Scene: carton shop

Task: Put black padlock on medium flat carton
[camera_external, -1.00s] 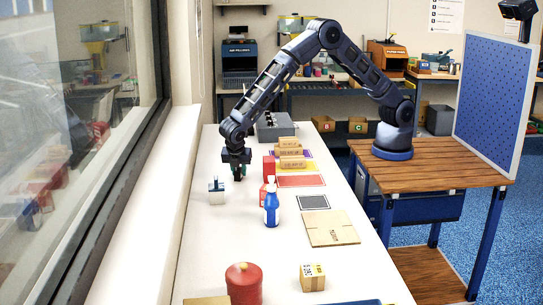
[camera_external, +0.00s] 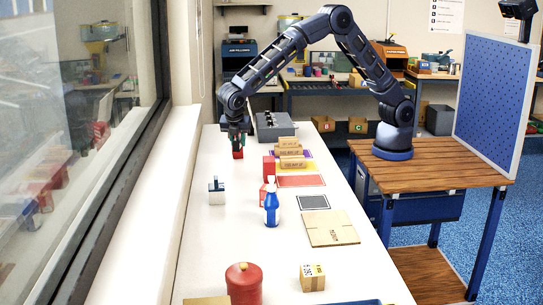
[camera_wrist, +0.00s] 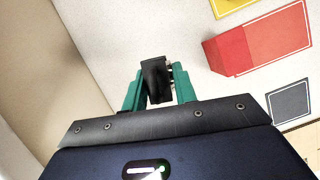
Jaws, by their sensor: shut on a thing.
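The black padlock (camera_wrist: 155,80) is between the green fingers of my gripper (camera_wrist: 158,88) in the wrist view. My gripper (camera_external: 237,143) is shut on it above the far left part of the white table. A small red patch shows just below the fingertips in the external view; I cannot tell whether it belongs to the held thing. A flat tan carton (camera_external: 332,229), apparently the medium flat carton, lies on the table at the right edge, nearer the camera than my gripper. Its top is bare.
A red box (camera_external: 268,168) stands right of my gripper, near standing tan cartons (camera_external: 292,162) and a red mat (camera_external: 302,181). A blue bottle (camera_external: 271,210) stands left of the flat carton. A red canister (camera_external: 243,284) and small carton (camera_external: 312,277) are nearer. The left strip is largely clear.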

